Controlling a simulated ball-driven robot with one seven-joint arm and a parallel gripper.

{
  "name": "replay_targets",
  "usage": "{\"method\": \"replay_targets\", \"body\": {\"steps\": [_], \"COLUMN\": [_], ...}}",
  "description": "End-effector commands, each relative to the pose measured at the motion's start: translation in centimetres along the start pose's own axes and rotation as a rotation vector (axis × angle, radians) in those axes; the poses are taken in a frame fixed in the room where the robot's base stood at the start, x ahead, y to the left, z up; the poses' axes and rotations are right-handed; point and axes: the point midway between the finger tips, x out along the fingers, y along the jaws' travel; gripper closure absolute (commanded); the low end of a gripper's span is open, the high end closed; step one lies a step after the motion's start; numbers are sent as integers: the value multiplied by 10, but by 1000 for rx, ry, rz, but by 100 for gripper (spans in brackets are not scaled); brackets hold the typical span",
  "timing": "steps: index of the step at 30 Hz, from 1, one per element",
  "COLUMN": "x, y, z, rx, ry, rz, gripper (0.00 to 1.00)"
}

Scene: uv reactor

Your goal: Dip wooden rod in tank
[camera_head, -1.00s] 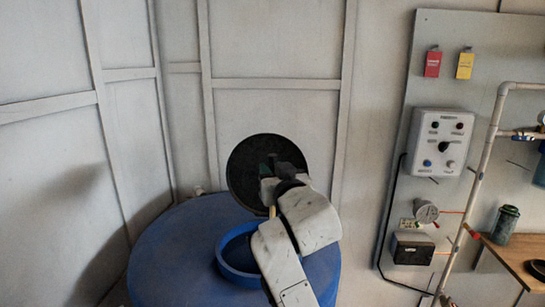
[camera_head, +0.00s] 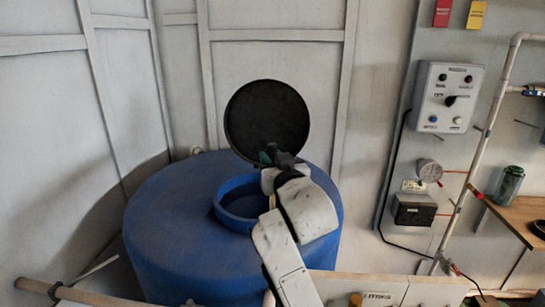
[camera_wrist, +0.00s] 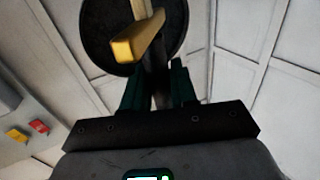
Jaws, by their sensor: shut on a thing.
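The blue tank (camera_head: 165,235) stands in the corner. Its round opening has a raised blue rim (camera_head: 224,214), and its black round lid (camera_head: 262,112) stands open behind it. My gripper (camera_head: 270,157) is above the rear right side of the opening, in front of the lid's lower edge. In the head view my arm hides most of the rod. I cannot tell whether its lower end is inside the opening.
A panel with a control box (camera_head: 447,97), a gauge (camera_head: 430,171) and pipes (camera_head: 487,140) is on the right wall. A wooden shelf (camera_head: 520,222) holds a green jar (camera_head: 509,184). Brown pipework (camera_head: 75,295) runs low at the front left. White panelled walls close in behind the tank.

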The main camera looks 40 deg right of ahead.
Motion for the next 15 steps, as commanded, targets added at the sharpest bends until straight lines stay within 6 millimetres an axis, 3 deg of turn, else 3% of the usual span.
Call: {"method": "replay_targets", "body": {"steps": [6,15], "x": [0,0], "y": [-1,0], "z": [33,60], "rx": [0,0], "ry": [0,0], "rz": [-1,-1], "gripper": [100,100]}}
